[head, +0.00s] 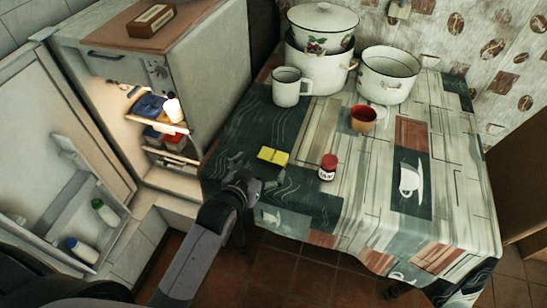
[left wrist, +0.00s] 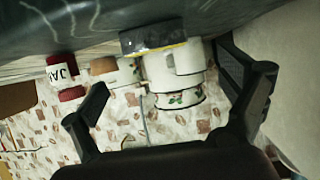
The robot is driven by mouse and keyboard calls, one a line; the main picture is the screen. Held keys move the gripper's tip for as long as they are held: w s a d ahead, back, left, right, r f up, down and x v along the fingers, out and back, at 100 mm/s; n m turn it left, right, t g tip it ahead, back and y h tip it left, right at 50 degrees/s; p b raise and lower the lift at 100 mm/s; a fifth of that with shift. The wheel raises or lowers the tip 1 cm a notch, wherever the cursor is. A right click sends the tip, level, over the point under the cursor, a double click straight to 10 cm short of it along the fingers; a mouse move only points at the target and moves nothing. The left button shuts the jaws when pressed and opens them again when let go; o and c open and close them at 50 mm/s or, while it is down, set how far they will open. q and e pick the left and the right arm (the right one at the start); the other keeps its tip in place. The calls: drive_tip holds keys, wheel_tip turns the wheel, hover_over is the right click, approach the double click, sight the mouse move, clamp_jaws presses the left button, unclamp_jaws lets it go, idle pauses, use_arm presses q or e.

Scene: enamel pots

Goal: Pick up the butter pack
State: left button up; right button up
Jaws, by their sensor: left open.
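The butter pack (head: 273,155) is a small yellow block lying flat on the patterned tablecloth, near the left side of the table. In the left wrist view, which is upside down, the butter pack (left wrist: 153,37) shows as a dark block with a yellow edge, between and beyond the fingers. My left gripper (head: 257,174) is at the table's near left edge, just short of the pack and apart from it. Its fingers (left wrist: 168,80) are spread wide with nothing between them. My right gripper is in neither view.
A jam jar (head: 328,168) stands right of the butter. Behind are a white mug (head: 287,88), a red-brown cup (head: 362,118), an open pot (head: 389,74) and stacked pots (head: 318,72). An open fridge (head: 205,75) stands left of the table. The tablecloth (head: 350,205) is clear in front.

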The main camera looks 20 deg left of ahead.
sight(273, 155)
use_arm(q)
drive_tip(key=x, duration=0.9)
drive_tip(key=shift+d+f, duration=0.1)
drive_tip(key=shift+d, duration=0.15)
drive_tip(key=shift+c, duration=0.3)
drive_tip(key=c, duration=1.3)
